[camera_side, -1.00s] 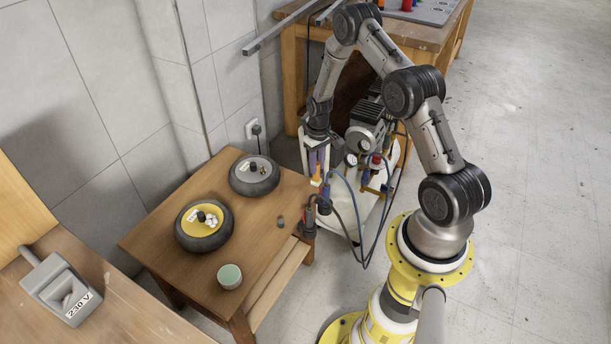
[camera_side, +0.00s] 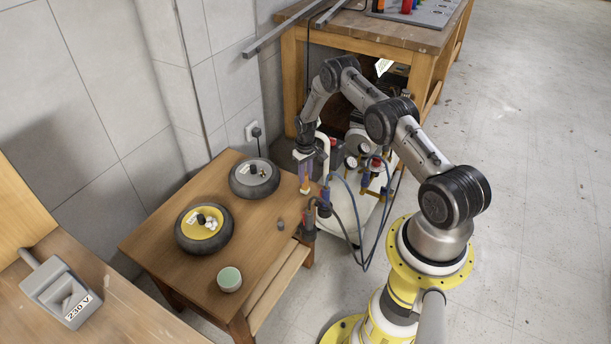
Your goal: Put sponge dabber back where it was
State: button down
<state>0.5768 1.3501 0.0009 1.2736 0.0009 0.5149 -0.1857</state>
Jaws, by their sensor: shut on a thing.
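My gripper (camera_side: 304,175) points down over the far right edge of the small wooden table. It is shut on a small slim thing with a pale tan end (camera_side: 304,190), which I take to be the sponge dabber. The fingers hide most of it. Its end shows just below the fingertips, and I cannot tell whether it touches the table. No marked resting place for the dabber can be made out.
Hoses (camera_side: 352,205) hang close on the right.

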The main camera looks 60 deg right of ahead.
jog(key=shift+f, duration=0.25)
jog(key=c, duration=0.7)
grip_release()
jog(key=shift+r, duration=0.15)
jog(key=w+a+r+n+t, duration=0.1)
jog(key=a+r, duration=0.2)
jog(key=r, duration=1)
jog(key=a+r, duration=0.3)
jog(key=r, duration=1)
jog(key=s+a+r+n+t, duration=0.1)
jog(key=s+a+r, duration=0.2)
jog(key=a+r, duration=0.3)
jog(key=s+a+r, duration=0.2)
jog(key=a+r, duration=0.2)
jog(key=r, duration=0.4)
jog(key=s+a+r+n+t, duration=0.1)
jog(key=s+a, duration=0.3)
jog(key=s, duration=0.4)
jog(key=s+a+r+t, duration=0.1)
jog(key=s+a+r, duration=0.3)
jog(key=s, duration=0.4)
jog(key=s+a+r+n+t, duration=0.1)
jog(key=s+a+r, duration=0.2)
jog(key=s+a, duration=0.2)
jog(key=s, duration=0.3)
jog(key=shift+s+n+t, duration=0.25)
jog(key=shift+n+t, duration=0.05)
